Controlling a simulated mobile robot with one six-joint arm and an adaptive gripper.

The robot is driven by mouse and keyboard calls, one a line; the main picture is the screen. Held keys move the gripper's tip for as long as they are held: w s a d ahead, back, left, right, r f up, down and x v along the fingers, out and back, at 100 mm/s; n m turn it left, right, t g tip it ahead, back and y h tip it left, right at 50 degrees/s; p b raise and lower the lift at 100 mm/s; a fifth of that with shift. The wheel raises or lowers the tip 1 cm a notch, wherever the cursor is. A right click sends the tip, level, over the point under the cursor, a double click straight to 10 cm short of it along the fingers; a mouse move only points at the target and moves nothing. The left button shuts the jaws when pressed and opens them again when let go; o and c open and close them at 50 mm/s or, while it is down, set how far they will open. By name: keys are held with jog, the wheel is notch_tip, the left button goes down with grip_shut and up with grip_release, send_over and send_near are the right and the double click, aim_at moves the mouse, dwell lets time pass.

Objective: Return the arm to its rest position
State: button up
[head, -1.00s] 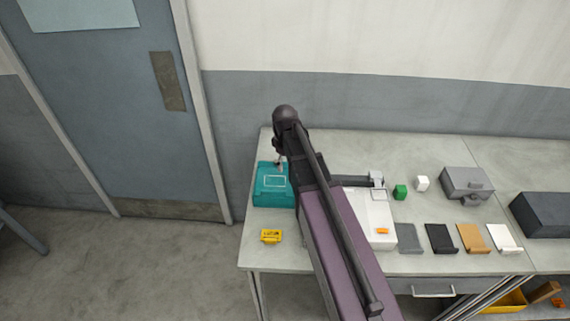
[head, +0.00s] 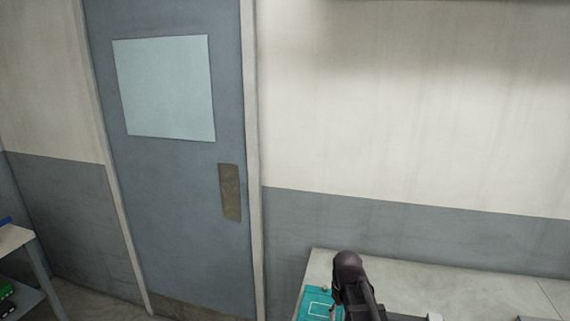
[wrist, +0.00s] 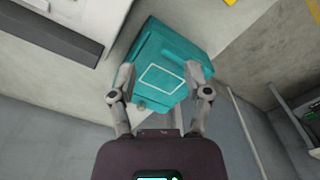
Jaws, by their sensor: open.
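My arm (head: 352,277) shows at the bottom of the head view, above the table. My gripper (wrist: 160,88) is open in the wrist view, with its two fingers apart. A teal case (wrist: 192,48) with a white rectangle outlined on it lies beyond and between the fingertips. I cannot tell from this view whether the fingers touch it. In the head view, part of the teal case (head: 318,305) shows at the bottom edge, left of my arm. My fingertips are not clearly seen there.
The pale table (head: 440,285) runs along the grey and cream wall. A blue-grey door (head: 180,190) with a pale panel stands left of it. A shelf (head: 15,238) with small items is at the far left. A yellow thing (wrist: 229,2) shows at the top of the wrist view.

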jog(key=s+m, duration=0.4)
jog(key=s, duration=0.3)
jog(key=shift+s+d, duration=0.25)
jog(key=shift+s, duration=0.05)
